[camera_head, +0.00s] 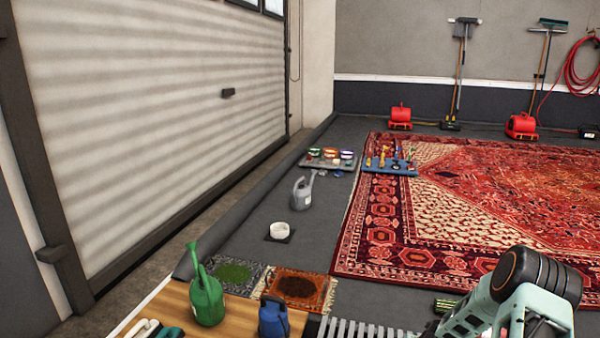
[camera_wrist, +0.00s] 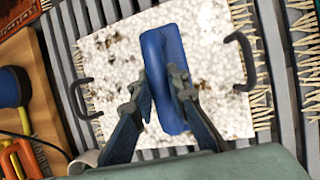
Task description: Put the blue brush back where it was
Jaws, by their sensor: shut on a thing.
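The blue brush (camera_wrist: 160,50) is in the middle of the wrist view, its long blue back upright in the picture. My gripper (camera_wrist: 156,84) is shut on it, with one finger on each side. The brush is over a white speckled panel (camera_wrist: 108,52) that has dark patches and a black handle at each side. I cannot tell whether the brush touches the panel. The brush's underside is hidden. In the head view my arm is at the lower right, and neither the brush nor my fingertips can be made out.
The panel is over grey slats (camera_head: 365,329) with pale fringes. Left of them, a wooden tabletop (camera_head: 160,306) holds a green watering can (camera_head: 207,301) and a blue container (camera_head: 273,320). A patterned red rug (camera_head: 480,200) covers the floor behind. A grey watering can (camera_head: 302,193) stands beyond.

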